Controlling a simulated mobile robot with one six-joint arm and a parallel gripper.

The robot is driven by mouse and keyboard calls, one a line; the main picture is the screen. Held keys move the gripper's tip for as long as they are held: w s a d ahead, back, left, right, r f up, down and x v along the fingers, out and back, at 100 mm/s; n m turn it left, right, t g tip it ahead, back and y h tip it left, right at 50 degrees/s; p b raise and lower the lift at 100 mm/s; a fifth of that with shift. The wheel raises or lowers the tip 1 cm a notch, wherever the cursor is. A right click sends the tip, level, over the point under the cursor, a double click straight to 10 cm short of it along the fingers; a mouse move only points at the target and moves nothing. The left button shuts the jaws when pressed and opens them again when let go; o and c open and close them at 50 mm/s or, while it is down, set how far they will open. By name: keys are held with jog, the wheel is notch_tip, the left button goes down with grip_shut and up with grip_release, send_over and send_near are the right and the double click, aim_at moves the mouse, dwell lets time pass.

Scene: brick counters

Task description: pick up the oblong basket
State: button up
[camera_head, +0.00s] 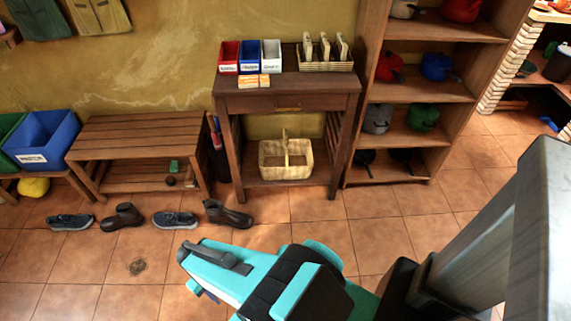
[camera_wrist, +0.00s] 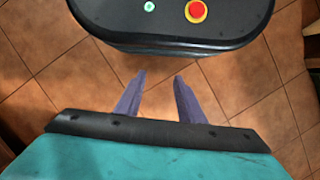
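Two pale woven baskets show in the head view. A long, low basket (camera_head: 325,66) stands on the right of the dark wooden table's top, with several upright pale items in it. A deeper basket (camera_head: 286,169) with an arched handle stands on the table's lower shelf, and looks empty. I cannot tell for certain which is meant; the long one looks more oblong. My gripper (camera_wrist: 159,75) shows in the wrist view with its two purple fingers apart and only tiled floor between them. It is well in front of the table, touching neither basket.
The wooden table (camera_head: 285,103) also bears red, blue and white bins (camera_head: 250,56). A shelf unit (camera_head: 425,30) with pots stands close on its right, a slatted bench (camera_head: 140,130) on its left. Several shoes (camera_head: 228,214) lie on the floor; tiles before the table are clear.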

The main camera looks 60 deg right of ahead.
jog(key=w+d+f+m+t+h+b, duration=0.1)
jog(key=w+d+f+m+t+b, duration=0.1)
jog(key=w+d+f+t+b, duration=0.55)
jog(key=w+d+f+m+h+b, duration=0.1)
jog(key=w+d+b, duration=0.3)
jog(key=w+d, duration=0.75)
jog(key=w+d+r+m+t+h+b, duration=0.15)
jog(key=d+b, duration=0.25)
jog(key=d, duration=0.7)
jog(key=w+d+f+m+t+h+b, duration=0.1)
jog(key=w+d+t+h+b, duration=0.2)
jog(key=d, duration=0.7)
jog(key=m+t+h+b, duration=0.2)
jog(key=h+b, duration=0.7)
jog(key=b, duration=0.3)
send_near(286, 147)
jog(key=d, duration=0.1)
jog(key=shift+w+d+f+y, duration=0.15)
jog(key=shift+w+d+y, duration=0.1)
jog(key=shift+w, duration=0.2)
jog(key=shift+w, duration=0.1)
jog(key=shift+b+x, duration=0.6)
jog(key=shift+x, duration=2)
jog(key=shift+b+x, duration=0.4)
jog(key=shift+x, duration=1.2)
